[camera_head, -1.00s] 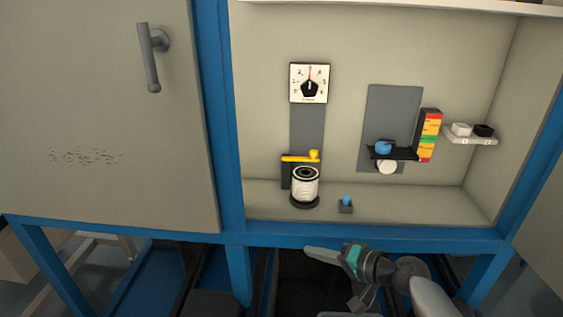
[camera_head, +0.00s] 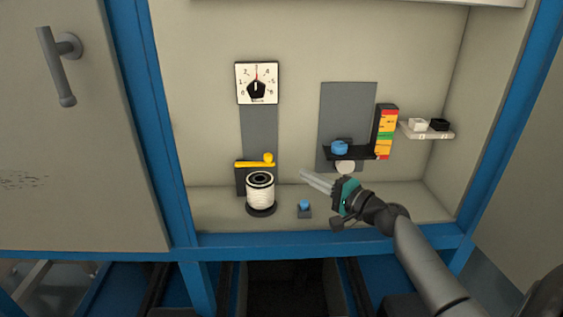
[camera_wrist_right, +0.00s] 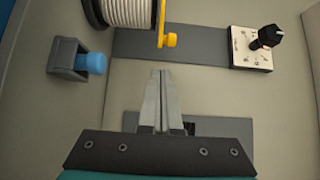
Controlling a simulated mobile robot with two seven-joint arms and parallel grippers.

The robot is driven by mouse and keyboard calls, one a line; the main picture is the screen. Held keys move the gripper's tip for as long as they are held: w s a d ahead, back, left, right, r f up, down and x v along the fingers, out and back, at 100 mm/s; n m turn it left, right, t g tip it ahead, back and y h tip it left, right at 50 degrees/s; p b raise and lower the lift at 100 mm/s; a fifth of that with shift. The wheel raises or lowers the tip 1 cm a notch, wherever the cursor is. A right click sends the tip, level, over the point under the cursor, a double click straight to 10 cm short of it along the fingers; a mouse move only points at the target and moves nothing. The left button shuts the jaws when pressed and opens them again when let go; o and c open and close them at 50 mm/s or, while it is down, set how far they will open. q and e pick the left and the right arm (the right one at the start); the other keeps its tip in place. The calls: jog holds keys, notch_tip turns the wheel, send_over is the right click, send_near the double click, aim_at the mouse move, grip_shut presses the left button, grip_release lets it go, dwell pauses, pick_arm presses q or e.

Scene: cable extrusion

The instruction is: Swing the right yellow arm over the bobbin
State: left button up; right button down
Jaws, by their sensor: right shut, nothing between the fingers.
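A single yellow arm (camera_head: 252,164) with a round knob at its right end lies across the dark backing plate, behind and just above the bobbin. The bobbin (camera_head: 260,191), wound with white cable, stands upright on a black base on the cabinet floor. In the right wrist view the yellow arm (camera_wrist_right: 161,22) runs beside the bobbin (camera_wrist_right: 128,12), on its wall side. My right gripper (camera_head: 303,174) is inside the cabinet, right of the bobbin and apart from the yellow arm. Its fingers (camera_wrist_right: 160,74) are together and empty. My left gripper is not in view.
A dial (camera_head: 257,84) is on the back wall above. A small blue-topped block (camera_head: 304,207) stands right of the bobbin. A black shelf (camera_head: 357,153) with a blue knob (camera_head: 340,147) is behind my right gripper. The blue frame (camera_head: 330,242) borders the cabinet's front.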

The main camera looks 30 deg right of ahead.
jog(key=w, duration=0.2)
jog(key=w+a, duration=0.1)
jog(key=w, duration=0.2)
jog(key=w+b, duration=0.1)
jog(key=w, duration=0.1)
jog(key=shift+w+a, duration=0.3)
jog(key=shift+w, duration=0.1)
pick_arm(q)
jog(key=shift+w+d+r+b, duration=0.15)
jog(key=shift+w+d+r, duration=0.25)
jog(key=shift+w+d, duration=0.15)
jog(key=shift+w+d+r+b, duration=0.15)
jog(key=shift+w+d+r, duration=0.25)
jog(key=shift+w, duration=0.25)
pick_arm(e)
jog(key=shift+w+a, duration=0.25)
jog(key=shift+w, duration=0.8)
jog(key=shift+f, duration=0.1)
